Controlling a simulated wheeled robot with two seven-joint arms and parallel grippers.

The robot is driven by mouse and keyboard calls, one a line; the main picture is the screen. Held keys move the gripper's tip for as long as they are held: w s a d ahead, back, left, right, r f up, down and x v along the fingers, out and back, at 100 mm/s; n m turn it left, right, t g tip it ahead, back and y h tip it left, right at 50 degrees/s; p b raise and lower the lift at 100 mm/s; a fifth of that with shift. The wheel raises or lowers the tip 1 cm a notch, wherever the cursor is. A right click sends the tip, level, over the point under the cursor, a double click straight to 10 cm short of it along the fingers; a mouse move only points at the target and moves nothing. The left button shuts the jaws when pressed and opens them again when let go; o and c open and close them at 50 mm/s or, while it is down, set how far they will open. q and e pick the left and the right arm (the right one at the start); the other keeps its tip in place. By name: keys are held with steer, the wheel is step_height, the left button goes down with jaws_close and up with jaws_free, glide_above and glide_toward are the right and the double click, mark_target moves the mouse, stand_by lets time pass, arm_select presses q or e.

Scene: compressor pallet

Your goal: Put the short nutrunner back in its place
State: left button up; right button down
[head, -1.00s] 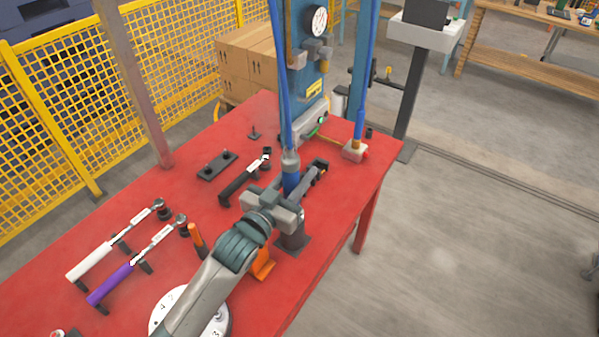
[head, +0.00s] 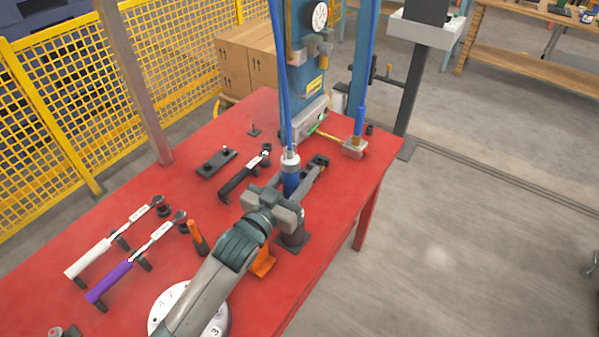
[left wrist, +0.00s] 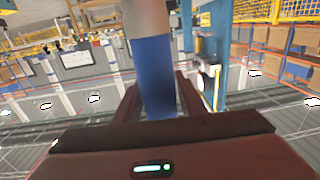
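The short nutrunner (head: 291,181) has a blue body and a silver collar and hangs on a blue hose. My right gripper is not in view.
The red table (head: 190,185) carries a black wrench (head: 240,177), a white wrench (head: 95,258), a purple wrench (head: 115,281) and an orange-handled tool (head: 197,238). A white numbered disc (head: 172,305) lies near my arm. A blue column (head: 305,75) rises behind the nutrunner.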

arm_select(q)
steer(key=shift+o, duration=1)
steer(key=shift+s+a+f+p, duration=0.1)
steer(key=shift+s+a+p, duration=0.2)
steer(key=shift+s, duration=0.15)
steer(key=p+v, duration=0.4)
steer(key=v, duration=1.2)
steer(key=shift+s+p, duration=0.2)
steer(key=shift+p, duration=0.15)
